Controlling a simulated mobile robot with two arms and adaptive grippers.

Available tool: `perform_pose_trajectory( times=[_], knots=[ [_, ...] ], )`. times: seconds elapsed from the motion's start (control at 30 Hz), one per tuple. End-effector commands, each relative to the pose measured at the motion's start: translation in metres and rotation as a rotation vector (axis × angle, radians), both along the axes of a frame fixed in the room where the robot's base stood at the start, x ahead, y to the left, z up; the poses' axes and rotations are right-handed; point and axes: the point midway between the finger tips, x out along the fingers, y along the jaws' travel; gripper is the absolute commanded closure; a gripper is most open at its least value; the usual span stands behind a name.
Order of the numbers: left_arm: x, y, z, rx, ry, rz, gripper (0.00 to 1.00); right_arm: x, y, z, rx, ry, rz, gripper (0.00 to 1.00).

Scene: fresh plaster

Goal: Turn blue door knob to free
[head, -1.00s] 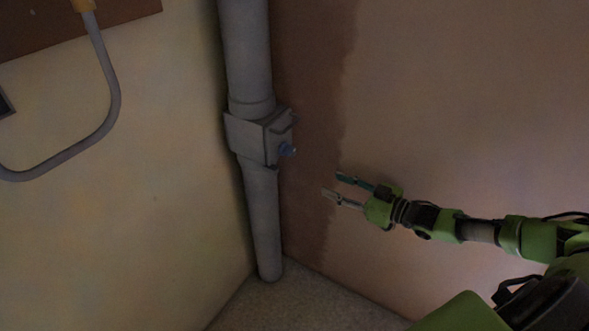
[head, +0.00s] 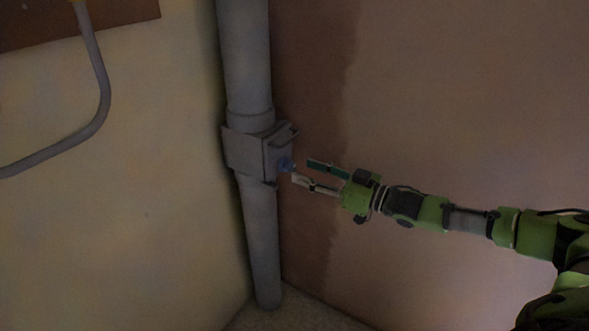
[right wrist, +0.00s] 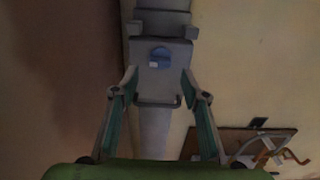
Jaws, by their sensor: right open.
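The blue knob (head: 286,165) sits on the right face of a grey box (head: 252,152) on the vertical grey pipe in the corner. My right gripper (head: 300,171) is open and empty, just right of the knob in the head view. In the right wrist view its two fingers (right wrist: 159,80) spread to either side below the knob, apparently not touching it. My left gripper is out of view.
The grey pipe (head: 262,245) runs down to the floor in the corner. A bracket-like handle (right wrist: 158,101) sticks out of the box below the knob in the right wrist view. A curved grey conduit (head: 104,90) is on the left wall. The space around my right arm is clear.

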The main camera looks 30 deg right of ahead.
Motion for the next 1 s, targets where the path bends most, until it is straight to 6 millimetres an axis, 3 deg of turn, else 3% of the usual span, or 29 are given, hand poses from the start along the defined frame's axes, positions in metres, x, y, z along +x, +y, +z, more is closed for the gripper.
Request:
perform_pose_trajectory(
  times=[0.3, 0.7, 0.87, 1.0],
  knots=[
    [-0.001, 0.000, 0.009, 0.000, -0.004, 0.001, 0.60, 0.034, 0.020, 0.000, 0.001, -0.001, 0.000, 0.58],
    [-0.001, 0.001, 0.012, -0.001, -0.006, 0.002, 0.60, 0.039, 0.023, 0.000, -0.001, 0.002, -0.001, 0.58],
    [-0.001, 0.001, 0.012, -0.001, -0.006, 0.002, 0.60, 0.039, 0.023, 0.000, -0.001, 0.002, -0.001, 0.94],
    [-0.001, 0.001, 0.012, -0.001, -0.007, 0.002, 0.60, 0.039, 0.023, 0.000, -0.002, 0.001, -0.001, 0.94]
  ],
)
